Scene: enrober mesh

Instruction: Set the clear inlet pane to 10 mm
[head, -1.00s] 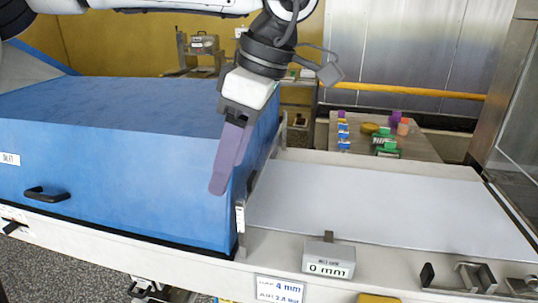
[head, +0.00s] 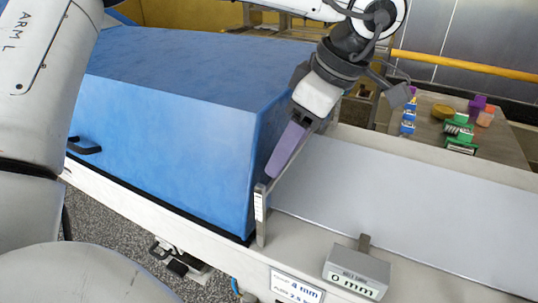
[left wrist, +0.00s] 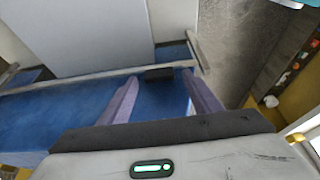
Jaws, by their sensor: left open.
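The clear inlet pane is hard to make out; its place is the belt-side end of the blue hood (head: 170,110). A metal post with a white scale strip (head: 261,214) stands at the near corner there. My left gripper (head: 280,165) hangs at the hood's belt-side edge, fingers pointing down. In the left wrist view its two purple fingers (left wrist: 162,95) are apart with nothing held. A small dark tab (left wrist: 159,74) on a pale bar shows just beyond and between them; contact cannot be told. My right gripper is not in view.
A grey block reading 0 mm (head: 357,272) sits on the near rail. A card (head: 296,288) beside it reads 4 mm on its upper line. The pale belt (head: 410,210) is clear. Behind it, a table (head: 500,145) holds several small coloured items.

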